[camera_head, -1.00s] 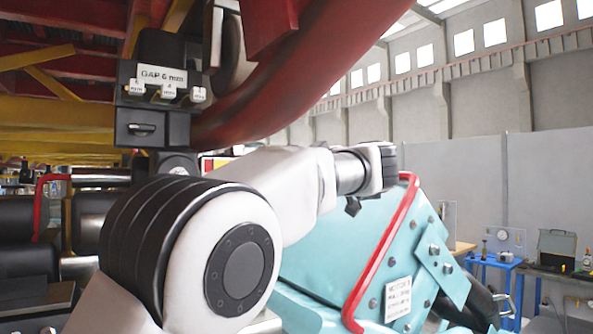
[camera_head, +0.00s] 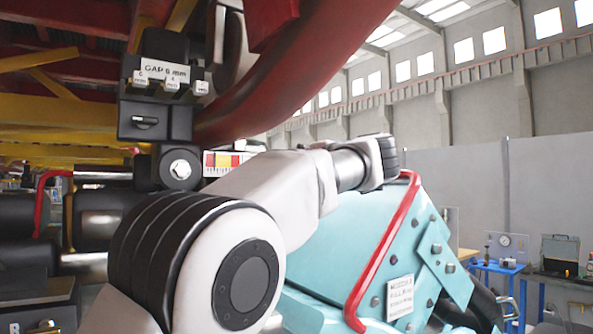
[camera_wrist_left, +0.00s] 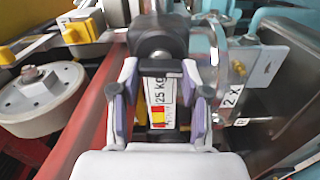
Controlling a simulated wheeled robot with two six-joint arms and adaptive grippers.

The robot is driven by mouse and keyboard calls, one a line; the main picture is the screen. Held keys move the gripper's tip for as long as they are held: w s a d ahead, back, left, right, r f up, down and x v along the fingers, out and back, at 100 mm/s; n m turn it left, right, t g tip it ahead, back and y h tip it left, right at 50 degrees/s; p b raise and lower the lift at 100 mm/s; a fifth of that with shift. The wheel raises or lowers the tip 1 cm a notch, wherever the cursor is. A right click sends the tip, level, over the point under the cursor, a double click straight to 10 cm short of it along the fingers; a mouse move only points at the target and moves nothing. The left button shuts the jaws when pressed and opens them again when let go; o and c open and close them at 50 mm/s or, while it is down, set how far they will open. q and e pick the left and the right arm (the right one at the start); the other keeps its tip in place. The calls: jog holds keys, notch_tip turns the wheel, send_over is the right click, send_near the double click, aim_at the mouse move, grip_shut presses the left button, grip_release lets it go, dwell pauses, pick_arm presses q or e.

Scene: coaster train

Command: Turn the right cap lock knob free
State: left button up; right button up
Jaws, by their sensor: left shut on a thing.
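In the left wrist view my left gripper (camera_wrist_left: 161,80) has its two pale, purple-padded fingers on either side of a dark block (camera_wrist_left: 158,40). A white label (camera_wrist_left: 162,100) reading 25 kg, with yellow and red patches, shows between the fingers. In the head view a pale arm of mine reaches from the lower left toward the teal housing, and no fingers show. A black box (camera_head: 160,85) marked GAP 6 mm hangs at upper left, with a small dark knob (camera_head: 143,122) on its lower part. I cannot tell which part is the right cap lock knob.
A red curved rail (camera_head: 300,75) crosses above the arm. The teal housing (camera_head: 350,240) with bolts and a red bar (camera_head: 385,245) stands at right. In the left wrist view a grey wheel (camera_wrist_left: 40,95) lies left and a clear disc (camera_wrist_left: 235,65) lies right.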

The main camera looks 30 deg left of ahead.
pick_arm(q)
jog(key=shift+r+n, duration=0.15)
jog(key=shift+n, duration=0.35)
jog(key=o, duration=1.1)
jog(key=shift+c, duration=0.2)
jog(key=shift+o, duration=0.4)
jog(key=shift+w+a, duration=0.15)
jog(key=shift+a, duration=0.05)
jog(key=v, duration=1.1)
jog(key=shift+d, duration=0.4)
jog(key=shift+d, duration=0.1)
